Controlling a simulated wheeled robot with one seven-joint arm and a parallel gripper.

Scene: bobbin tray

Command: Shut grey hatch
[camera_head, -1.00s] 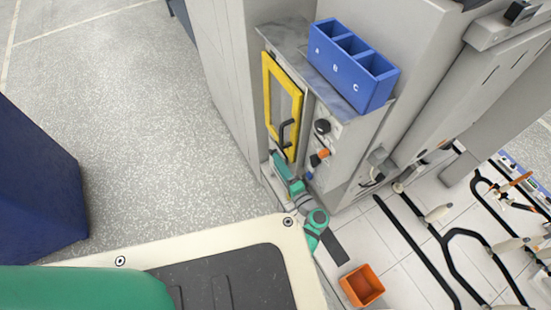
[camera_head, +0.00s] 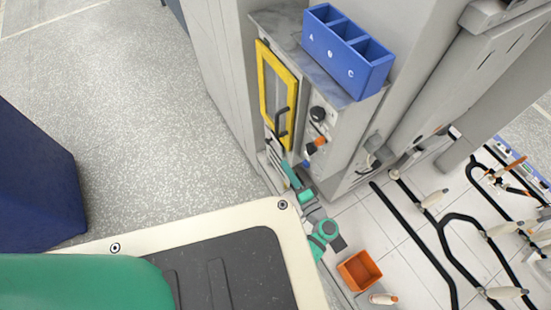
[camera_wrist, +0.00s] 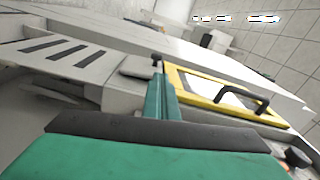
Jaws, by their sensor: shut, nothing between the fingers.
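A light grey panel with several dark slots (camera_wrist: 62,50) appears at the left in the wrist view and looks like the grey hatch. In the head view it shows as a small slotted piece (camera_head: 274,150) low on the machine, below the yellow-framed door (camera_head: 270,85). How far it stands open is hard to tell. My gripper (camera_head: 284,164) is low in front of the machine, close to this panel. Its teal fingers (camera_wrist: 158,68) are together and empty in the wrist view, just right of the panel. I cannot tell whether they touch it.
The yellow-framed door has a black handle (camera_head: 281,122) just above my gripper. Knobs (camera_head: 318,114) sit to its right. A blue bin marked A, B, C (camera_head: 348,60) stands on top. An orange box (camera_head: 358,271) lies on the floor at right. Open floor is at left.

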